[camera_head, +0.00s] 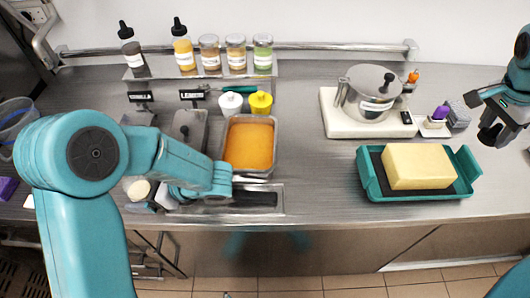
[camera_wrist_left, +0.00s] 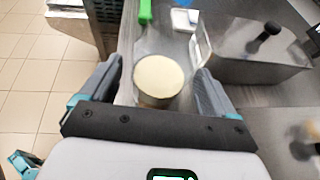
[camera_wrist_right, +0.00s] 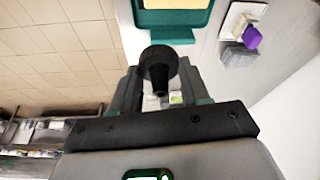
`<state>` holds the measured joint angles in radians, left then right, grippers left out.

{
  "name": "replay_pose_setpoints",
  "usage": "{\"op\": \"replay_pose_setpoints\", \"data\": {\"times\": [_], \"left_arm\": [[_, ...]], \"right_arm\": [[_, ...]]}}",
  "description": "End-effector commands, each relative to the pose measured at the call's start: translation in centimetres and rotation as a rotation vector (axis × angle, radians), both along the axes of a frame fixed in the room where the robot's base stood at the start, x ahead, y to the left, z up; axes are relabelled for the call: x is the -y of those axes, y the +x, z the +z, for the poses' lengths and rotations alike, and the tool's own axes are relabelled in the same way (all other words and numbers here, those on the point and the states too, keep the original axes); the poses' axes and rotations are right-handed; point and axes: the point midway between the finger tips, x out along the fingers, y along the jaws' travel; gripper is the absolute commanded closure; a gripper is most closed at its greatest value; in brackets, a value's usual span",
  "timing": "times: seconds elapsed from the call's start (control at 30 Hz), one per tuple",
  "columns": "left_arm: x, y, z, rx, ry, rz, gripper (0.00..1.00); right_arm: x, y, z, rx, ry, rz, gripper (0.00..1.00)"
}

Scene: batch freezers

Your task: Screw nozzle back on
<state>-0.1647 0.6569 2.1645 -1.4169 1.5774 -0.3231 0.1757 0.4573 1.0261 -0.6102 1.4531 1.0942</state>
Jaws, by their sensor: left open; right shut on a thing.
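A black nozzle-like piece (camera_wrist_right: 158,65) with a round end is held between the fingers of my right gripper (camera_wrist_right: 160,82) in the right wrist view. In the head view the right gripper (camera_head: 492,118) is raised at the far right, beyond the teal tray. My left gripper (camera_wrist_left: 158,74) is open, with a round cream-topped container (camera_wrist_left: 158,78) between its fingers. Whether the fingers touch it cannot be told. In the head view this container (camera_head: 139,190) stands near the counter's front left, beside the left gripper (camera_head: 150,198), which is partly hidden by my arm.
A teal tray (camera_head: 464,180) holds a yellow block (camera_head: 418,166). A steel pot (camera_head: 368,92) stands on a white base. An orange-filled pan (camera_head: 249,144) and a lidded metal container (camera_head: 190,128) stand at left centre. Bottles and jars line the back shelf. The counter between pan and tray is clear.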

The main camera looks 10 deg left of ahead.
Motion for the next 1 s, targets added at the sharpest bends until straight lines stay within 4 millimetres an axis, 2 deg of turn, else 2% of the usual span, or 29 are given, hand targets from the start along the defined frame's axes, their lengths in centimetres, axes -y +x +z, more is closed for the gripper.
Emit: {"op": "replay_pose_setpoints", "data": {"times": [0.1, 0.43, 0.47, 0.6, 0.63, 0.67, 1.0], "left_arm": [[-0.85, -0.02, -0.36, -0.001, -0.001, 0.001, 0.11], [-0.91, 0.02, -0.44, 0.000, -0.001, -0.001, 0.11], [-0.91, 0.02, -0.43, 0.000, -0.001, -0.001, 0.14], [-0.90, 0.02, -0.43, 0.000, -0.001, -0.001, 0.59], [-0.91, 0.02, -0.42, 0.000, -0.001, -0.001, 0.69], [-0.91, 0.02, -0.42, 0.000, -0.001, -0.001, 0.74], [-0.91, 0.05, 0.02, 0.002, 0.000, 0.000, 0.74]], "right_arm": [[0.01, -0.01, 0.21, 0.000, 0.000, 0.000, 0.87], [0.01, -0.01, 0.16, 0.000, 0.000, 0.000, 0.87], [0.01, -0.01, 0.16, 0.000, 0.000, 0.000, 0.87], [0.01, -0.01, 0.16, 0.000, 0.000, 0.000, 0.87], [0.01, -0.01, 0.16, 0.000, 0.000, 0.000, 0.87], [0.01, -0.01, 0.16, 0.000, 0.000, 0.000, 0.87], [0.00, -0.01, 0.17, 0.000, 0.000, 0.000, 0.87]]}}
